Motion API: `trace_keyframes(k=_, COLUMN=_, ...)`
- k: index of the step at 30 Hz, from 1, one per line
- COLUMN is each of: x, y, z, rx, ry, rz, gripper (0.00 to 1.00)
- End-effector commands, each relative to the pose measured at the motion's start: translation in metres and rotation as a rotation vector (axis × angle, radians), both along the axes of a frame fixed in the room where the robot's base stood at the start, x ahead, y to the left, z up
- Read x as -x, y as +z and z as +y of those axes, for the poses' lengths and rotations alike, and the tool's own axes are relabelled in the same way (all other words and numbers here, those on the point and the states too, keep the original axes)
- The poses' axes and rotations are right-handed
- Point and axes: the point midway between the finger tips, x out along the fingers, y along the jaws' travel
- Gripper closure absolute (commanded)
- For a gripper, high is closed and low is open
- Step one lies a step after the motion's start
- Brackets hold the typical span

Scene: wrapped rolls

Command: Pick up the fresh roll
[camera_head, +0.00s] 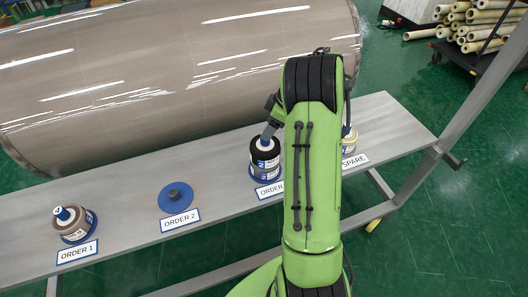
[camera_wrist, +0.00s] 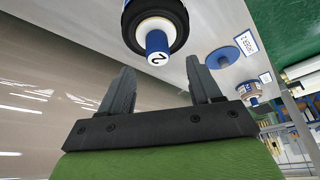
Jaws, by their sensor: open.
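A black roll (camera_head: 264,156) with a blue and white label stands on the shelf by a partly hidden ORDER label. In the wrist view the black roll (camera_wrist: 178,40) is at the top, with a white core and a blue, white-topped peg marked 2. My gripper (camera_wrist: 161,66) is open and empty, its two fingers reaching toward the peg and apart from the roll. In the head view my arm hides most of the gripper. A pale roll (camera_head: 349,142) by the SPARE label is mostly behind my arm. I cannot tell which roll is the fresh one.
A grey-brown roll (camera_head: 75,224) stands by ORDER 1. An empty blue holder (camera_head: 176,198) sits by ORDER 2. A large shiny wrapped cylinder (camera_head: 160,75) lies behind the grey shelf (camera_head: 130,204). A frame post (camera_head: 478,82) rises at the right.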

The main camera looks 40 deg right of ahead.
Motion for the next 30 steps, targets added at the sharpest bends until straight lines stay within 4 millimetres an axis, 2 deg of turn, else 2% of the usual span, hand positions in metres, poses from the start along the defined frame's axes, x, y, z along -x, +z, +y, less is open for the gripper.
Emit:
trace_keyframes(k=10, x=-0.014, y=-0.051, z=0.009, rx=0.001, ry=-0.002, rz=0.002, gripper=0.37)
trace_keyframes(k=18, x=-0.016, y=-0.055, z=0.01, rx=0.002, ry=-0.004, rz=0.0, gripper=0.37)
trace_keyframes(k=30, x=-0.016, y=-0.055, z=0.01, rx=0.001, ry=-0.004, rz=-0.001, gripper=0.98)
